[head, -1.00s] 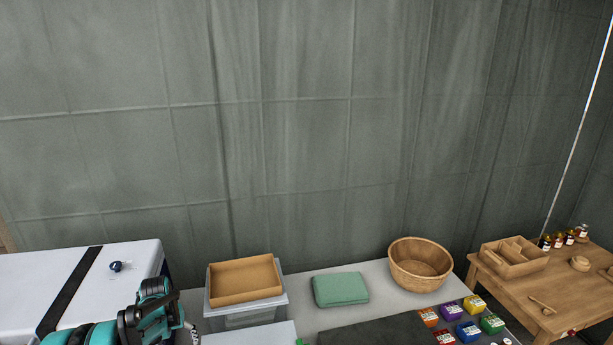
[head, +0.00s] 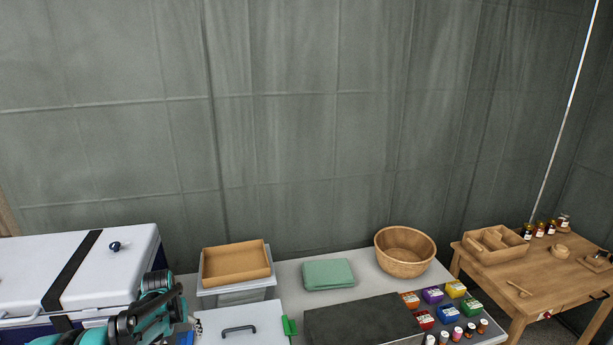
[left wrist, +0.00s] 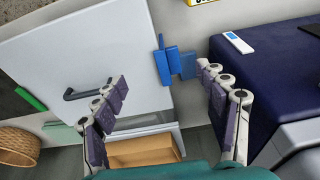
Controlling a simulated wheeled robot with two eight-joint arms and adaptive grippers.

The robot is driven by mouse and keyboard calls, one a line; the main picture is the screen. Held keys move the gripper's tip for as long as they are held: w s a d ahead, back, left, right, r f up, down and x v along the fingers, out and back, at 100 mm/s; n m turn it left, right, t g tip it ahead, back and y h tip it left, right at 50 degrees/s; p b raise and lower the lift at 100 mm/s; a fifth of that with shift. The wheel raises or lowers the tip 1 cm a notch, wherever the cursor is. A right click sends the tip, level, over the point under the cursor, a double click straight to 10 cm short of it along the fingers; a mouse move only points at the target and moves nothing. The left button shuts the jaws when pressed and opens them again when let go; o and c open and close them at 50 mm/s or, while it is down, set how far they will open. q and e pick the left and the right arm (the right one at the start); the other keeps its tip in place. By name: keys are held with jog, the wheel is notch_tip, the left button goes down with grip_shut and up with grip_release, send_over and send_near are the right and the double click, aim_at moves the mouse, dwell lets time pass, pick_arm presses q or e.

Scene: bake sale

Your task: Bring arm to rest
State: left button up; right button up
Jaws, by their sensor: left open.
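My left arm comes in at the lower left of the head view, in front of the white-lidded cooler (head: 130,262). Its gripper (head: 192,324) is near the bottom edge and mostly hidden by the arm. In the left wrist view the left gripper (left wrist: 160,84) has its fingers spread wide with nothing held between them. Beyond the fingers are the white lid (left wrist: 100,45) with a dark handle and a blue clip (left wrist: 165,62). My right gripper shows in neither view.
A cardboard tray (head: 236,260) sits on a clear bin. A green folded cloth (head: 328,274), a wicker basket (head: 404,252) and several coloured packets stand on the grey table. A wooden table (head: 530,285) is at the right. The navy cooler side (left wrist: 250,75) is close to the gripper.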

pick_arm(q)
jog(key=s+d+r+m+t+b, duration=0.15)
jog(key=s+d+r+b, duration=0.25)
jog(key=s+d+r, duration=0.55)
jog(key=s+d+f+t+b, duration=0.1)
jog(key=s+d, duration=0.3)
jog(key=s, duration=0.4)
jog(key=s+d+f+t+b, duration=0.2)
jog(key=s+d+f+b, duration=0.2)
jog(key=s, duration=0.4)
jog(key=shift+s+d+f+m, duration=0.2)
jog(key=shift+d+m, duration=0.25)
jog(key=shift+d, duration=0.2)
